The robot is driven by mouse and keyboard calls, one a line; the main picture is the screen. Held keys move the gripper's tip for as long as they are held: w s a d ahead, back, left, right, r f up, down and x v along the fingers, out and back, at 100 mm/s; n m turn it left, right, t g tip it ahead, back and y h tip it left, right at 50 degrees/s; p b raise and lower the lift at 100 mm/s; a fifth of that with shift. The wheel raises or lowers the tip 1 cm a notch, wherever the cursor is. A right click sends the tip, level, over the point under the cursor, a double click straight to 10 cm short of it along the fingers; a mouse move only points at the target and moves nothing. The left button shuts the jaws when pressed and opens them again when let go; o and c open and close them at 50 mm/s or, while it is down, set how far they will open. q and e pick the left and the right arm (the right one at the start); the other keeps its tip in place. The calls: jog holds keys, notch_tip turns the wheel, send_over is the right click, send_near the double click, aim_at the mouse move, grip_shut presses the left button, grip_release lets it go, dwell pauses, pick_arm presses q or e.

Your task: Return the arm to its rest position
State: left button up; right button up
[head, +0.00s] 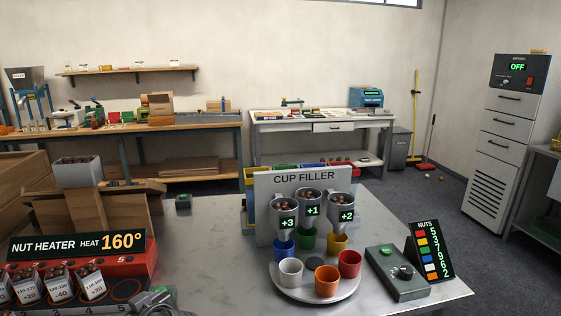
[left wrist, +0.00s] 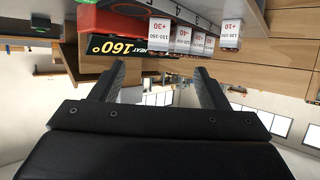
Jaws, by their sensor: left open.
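My left gripper (left wrist: 162,85) shows in the left wrist view with its two dark fingers wide apart and nothing between them. That view is upside down, with the nut heater (left wrist: 125,48) and several white labelled cups beyond the fingers. In the head view the nut heater (head: 125,264) stands at the lower left, its sign reading 160°. A grey part at the bottom edge beside the heater is cut off, and I cannot tell what it is. My right gripper is in neither view.
The cup filler (head: 303,180) stands on the grey table (head: 215,250), with coloured cups on a round tray (head: 316,292) before it. A control box (head: 396,273) and a nuts sign (head: 429,250) are at the right. The table's middle-left is mostly clear. Cardboard boxes (head: 85,208) stand behind the heater.

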pick_arm(q)
jog(key=s+a+f+m+g+h, duration=0.2)
jog(key=s+f+m+h, duration=0.25)
jog(key=s+f, duration=0.9)
jog(key=s+d+f+m+g+h, duration=0.1)
jog(key=s+d+m+h, duration=0.15)
jog(key=s, duration=0.65)
jog(key=s+d+f+m+g+h, duration=0.15)
jog(key=s+m, duration=0.25)
jog(key=s, duration=0.5)
notch_tip(320, 180, down, 22)
jog(key=a+h+p, duration=0.1)
jog(key=s+d+f+g+p, duration=0.1)
jog(key=s+f+g, duration=0.1)
jog(key=s+f, duration=1.3)
jog(key=shift+s+f+h+p, duration=0.15)
jog(key=shift+s+h+p, duration=0.1)
jog(key=shift+h+p, duration=0.1)
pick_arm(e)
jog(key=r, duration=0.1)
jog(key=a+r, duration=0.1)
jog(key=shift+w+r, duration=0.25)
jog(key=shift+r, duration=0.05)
